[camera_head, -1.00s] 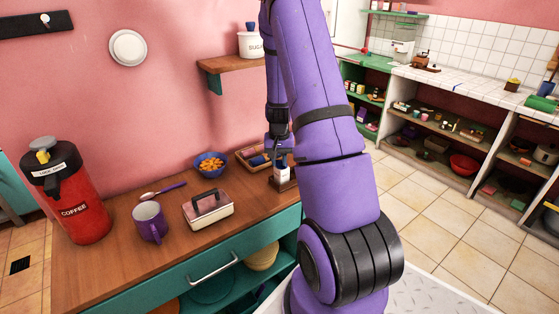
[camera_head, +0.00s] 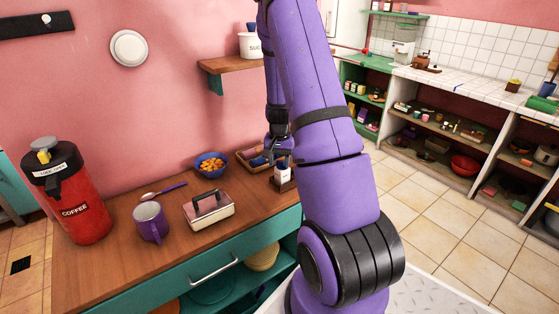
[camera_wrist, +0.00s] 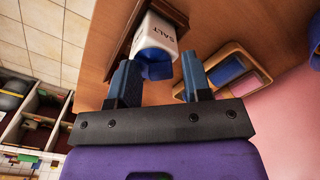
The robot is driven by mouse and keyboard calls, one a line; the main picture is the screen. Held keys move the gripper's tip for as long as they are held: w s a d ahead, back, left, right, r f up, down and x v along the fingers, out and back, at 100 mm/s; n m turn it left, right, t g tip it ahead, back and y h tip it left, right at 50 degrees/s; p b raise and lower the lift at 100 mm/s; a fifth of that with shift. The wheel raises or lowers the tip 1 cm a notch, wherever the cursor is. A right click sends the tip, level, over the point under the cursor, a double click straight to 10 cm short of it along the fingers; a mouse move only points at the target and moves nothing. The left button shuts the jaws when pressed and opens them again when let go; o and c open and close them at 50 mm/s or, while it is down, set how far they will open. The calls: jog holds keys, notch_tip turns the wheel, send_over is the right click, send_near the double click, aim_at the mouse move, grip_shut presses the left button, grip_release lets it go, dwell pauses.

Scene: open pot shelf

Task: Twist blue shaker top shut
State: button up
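The salt shaker (camera_wrist: 159,36) is white with dark "SALT" lettering and a blue top (camera_wrist: 158,69). It also shows in the head view (camera_head: 283,174), standing at the right end of the wooden counter, partly hidden by my arm. My gripper (camera_wrist: 159,61) is open in the wrist view, with its two blue-grey fingers apart. The blue top lies between the fingertips in that picture; I cannot tell whether either finger touches it. In the head view my gripper (camera_head: 278,156) is small and dark beside the shaker's top.
A brown holder (camera_wrist: 124,32) is by the shaker. A wooden tray (camera_head: 247,154) with blue and pink items sits close by. A blue bowl (camera_head: 210,166), lidded box (camera_head: 209,211), purple mug (camera_head: 150,222), spoon (camera_head: 164,190) and red coffee flask (camera_head: 79,212) stand further left.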

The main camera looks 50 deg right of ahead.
aim_at(279, 162)
jog(key=shift+r, duration=0.1)
notch_tip(279, 162, up, 11)
jog(key=shift+f, duration=0.2)
dwell(0.5)
dwell(0.5)
